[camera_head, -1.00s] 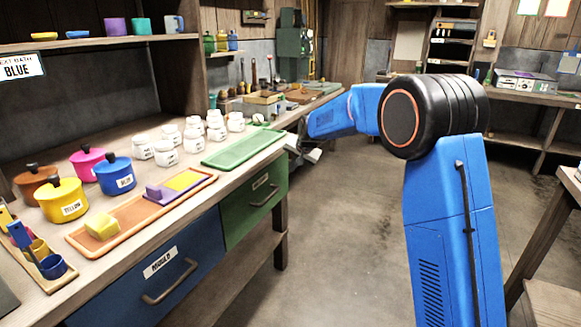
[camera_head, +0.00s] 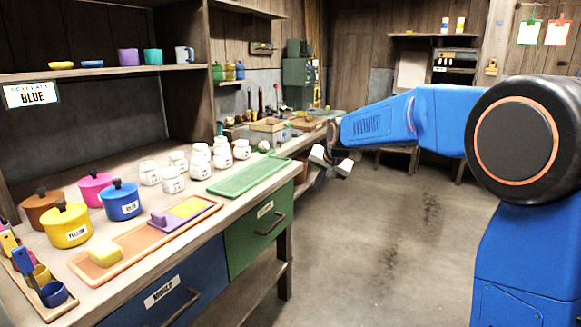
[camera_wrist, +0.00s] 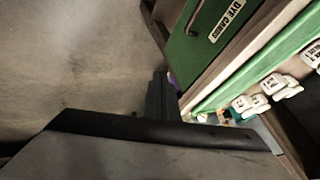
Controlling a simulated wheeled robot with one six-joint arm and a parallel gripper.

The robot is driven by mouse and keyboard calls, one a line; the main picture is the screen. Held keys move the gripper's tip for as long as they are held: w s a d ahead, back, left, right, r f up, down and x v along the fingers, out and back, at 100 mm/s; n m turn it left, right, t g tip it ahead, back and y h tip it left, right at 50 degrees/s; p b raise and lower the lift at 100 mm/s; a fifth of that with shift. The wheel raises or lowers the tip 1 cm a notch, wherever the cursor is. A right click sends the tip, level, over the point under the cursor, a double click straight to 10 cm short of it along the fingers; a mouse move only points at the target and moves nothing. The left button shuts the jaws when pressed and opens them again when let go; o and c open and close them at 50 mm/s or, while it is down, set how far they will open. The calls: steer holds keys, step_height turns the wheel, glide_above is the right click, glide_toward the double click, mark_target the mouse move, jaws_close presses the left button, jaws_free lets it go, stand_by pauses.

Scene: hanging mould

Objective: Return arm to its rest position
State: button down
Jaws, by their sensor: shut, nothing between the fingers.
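My blue arm (camera_head: 372,122) stretches from the large black joint at the right toward the bench. My gripper (camera_head: 330,163) hangs at its end, beyond the right end of the bench's green drawer and over the floor side. It is small in the head view. In the wrist view the dark gripper (camera_wrist: 160,92) shows above the floor, with its fingers together and nothing held. The green drawer (camera_wrist: 205,35), labelled for dye cakes, and the green tray (camera_wrist: 262,55) show to its right there.
The bench holds a green tray (camera_head: 247,176), an orange tray (camera_head: 130,246), a yellow pot (camera_head: 66,226), a blue pot (camera_head: 121,203) and several white jars (camera_head: 172,181). A shelf (camera_head: 100,71) with cups is above. Open floor (camera_head: 400,230) lies between bench and arm.

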steer(key=s+d+r+n, duration=0.1)
steer(key=s+d, duration=0.3)
steer(key=s, duration=0.5)
steer(key=s+d+g+h, duration=0.1)
steer(key=s+d, duration=0.3)
steer(key=s, duration=0.5)
steer(key=s+d+r+n, duration=0.1)
steer(key=s+d, duration=0.3)
steer(key=s, duration=0.5)
steer(key=s+d+f, duration=0.2)
steer(key=s+f, duration=0.1)
steer(key=s, duration=0.5)
steer(key=s+d+f+n+h, duration=0.1)
steer(key=s+d+f, duration=0.1)
steer(key=s, duration=0.6)
steer(key=s+d+f+n, duration=0.1)
steer(key=s+f, duration=0.3)
steer(key=s, duration=0.4)
steer(key=shift+d+g, duration=0.4)
steer(key=shift+d, duration=0.05)
